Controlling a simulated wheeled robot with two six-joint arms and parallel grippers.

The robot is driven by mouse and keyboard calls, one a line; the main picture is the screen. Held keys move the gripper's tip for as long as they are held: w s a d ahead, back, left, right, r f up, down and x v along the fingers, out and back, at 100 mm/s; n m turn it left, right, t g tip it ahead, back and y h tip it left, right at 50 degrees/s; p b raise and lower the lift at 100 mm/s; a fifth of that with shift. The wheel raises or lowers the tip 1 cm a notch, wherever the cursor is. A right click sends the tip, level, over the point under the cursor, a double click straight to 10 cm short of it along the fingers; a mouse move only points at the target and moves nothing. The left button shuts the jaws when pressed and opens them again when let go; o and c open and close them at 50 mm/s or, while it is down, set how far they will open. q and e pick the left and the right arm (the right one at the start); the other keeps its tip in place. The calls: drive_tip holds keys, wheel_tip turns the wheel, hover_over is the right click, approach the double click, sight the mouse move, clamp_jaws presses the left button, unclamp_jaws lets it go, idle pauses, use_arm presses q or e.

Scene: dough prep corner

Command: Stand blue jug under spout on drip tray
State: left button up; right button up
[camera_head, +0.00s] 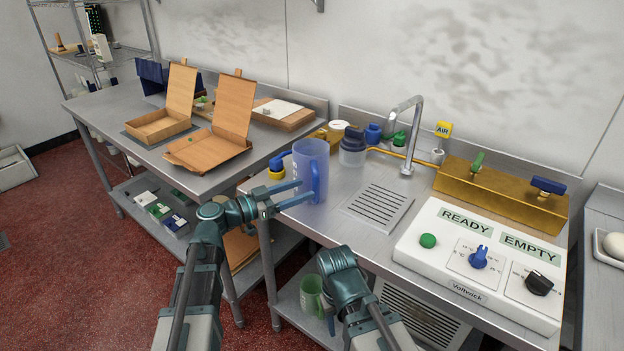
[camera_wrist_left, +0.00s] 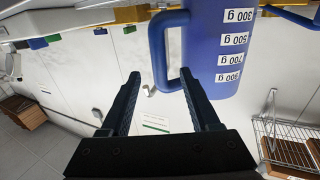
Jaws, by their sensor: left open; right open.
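The blue jug (camera_head: 309,160) stands upright on the steel counter, left of the slatted drip tray (camera_head: 378,205). The spout (camera_head: 407,125) is a bent metal tap behind the tray. My left gripper (camera_head: 305,190) is open, its fingers pointing at the jug's lower part. In the left wrist view the jug (camera_wrist_left: 215,50) shows weight marks, and its handle (camera_wrist_left: 157,52) lies ahead of and between the open fingertips (camera_wrist_left: 160,85). Contact does not show. My right gripper (camera_head: 343,283) is low before the counter's front edge, open and apart from the jug; its fingers are mostly hidden.
A white control box (camera_head: 478,262) with knobs stands right of the tray. A yellow block (camera_head: 500,195) with handles and several small containers line the back. A green mug (camera_head: 312,295) sits on the shelf below. Cardboard boxes (camera_head: 205,150) lie on the left table.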

sight(317, 184)
use_arm(q)
drive_tip(key=shift+w+d, duration=0.15)
drive_tip(key=shift+d, duration=0.1)
drive_tip(key=x, duration=0.5)
drive_tip(key=shift+r, duration=0.1)
clamp_jaws()
idle(1.3)
